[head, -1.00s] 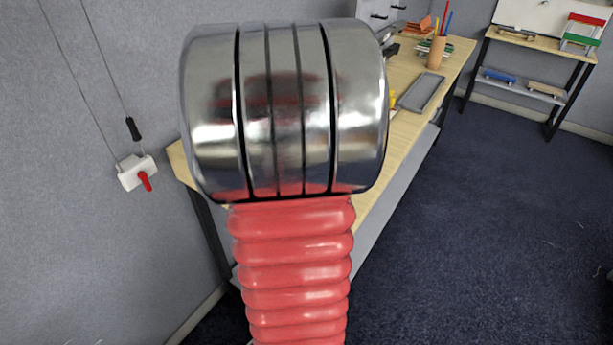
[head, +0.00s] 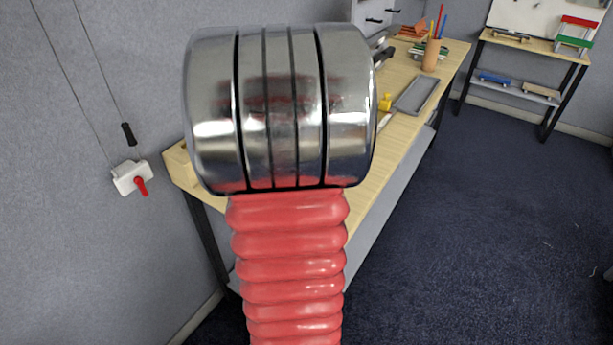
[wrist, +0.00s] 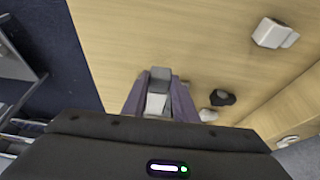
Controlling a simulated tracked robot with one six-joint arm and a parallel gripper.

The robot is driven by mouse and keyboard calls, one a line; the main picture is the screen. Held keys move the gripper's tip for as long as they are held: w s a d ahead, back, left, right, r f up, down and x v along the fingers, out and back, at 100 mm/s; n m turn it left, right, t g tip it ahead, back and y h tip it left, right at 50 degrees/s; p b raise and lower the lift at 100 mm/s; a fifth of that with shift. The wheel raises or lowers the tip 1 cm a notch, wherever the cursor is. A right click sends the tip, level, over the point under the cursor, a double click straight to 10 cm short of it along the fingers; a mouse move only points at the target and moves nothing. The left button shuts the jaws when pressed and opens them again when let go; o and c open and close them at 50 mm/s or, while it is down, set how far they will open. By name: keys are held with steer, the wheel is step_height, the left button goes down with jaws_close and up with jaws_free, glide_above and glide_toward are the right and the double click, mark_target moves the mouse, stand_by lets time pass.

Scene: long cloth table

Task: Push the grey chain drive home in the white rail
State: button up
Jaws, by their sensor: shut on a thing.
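In the wrist view my gripper (wrist: 158,100) is shut on a small grey block (wrist: 160,74) with a paler lower face, which looks like the chain drive. It is held between two dark purple-grey fingers, over the wooden tabletop. A pale grey-white block (wrist: 272,33) lies at the upper right, apart from the gripper; I cannot tell whether it is the white rail. In the head view my own arm fills the middle and hides my gripper and the near part of the table.
In the wrist view a small black piece (wrist: 222,97) and a white bit (wrist: 207,115) lie right of the fingers. In the head view the long table (head: 390,150) bears a grey tray (head: 415,95), a yellow object (head: 385,102) and a pencil cup (head: 431,56).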

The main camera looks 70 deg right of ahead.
steer(key=shift+d, duration=0.1)
steer(key=o, duration=1.1)
steer(key=shift+r, duration=0.15)
steer(key=v, duration=1.3)
steer(key=shift+r, duration=0.25)
steer(key=w+a+n+t, duration=0.1)
steer(key=w+a+n, duration=0.2)
steer(key=a, duration=0.4)
steer(key=w+a+n+t+y, duration=0.1)
steer(key=w+a+n, duration=0.25)
steer(key=a, duration=0.25)
steer(key=w+a+n+t, duration=0.2)
steer(key=w+a+n, duration=0.1)
steer(key=a, duration=0.4)
steer(key=a+n+y, duration=0.1)
steer(key=a+n, duration=0.2)
steer(key=a, duration=0.4)
steer(key=s+a+n+t+y, duration=0.1)
steer(key=a+n, duration=0.3)
steer(key=a, duration=0.3)
steer(key=s+a+f+n+t+y, duration=0.1)
steer(key=a+n, duration=0.2)
steer(key=a, duration=0.4)
steer(key=shift+a+f+y, duration=0.1)
steer(key=shift+a+y, duration=0.2)
steer(key=shift+a, duration=0.05)
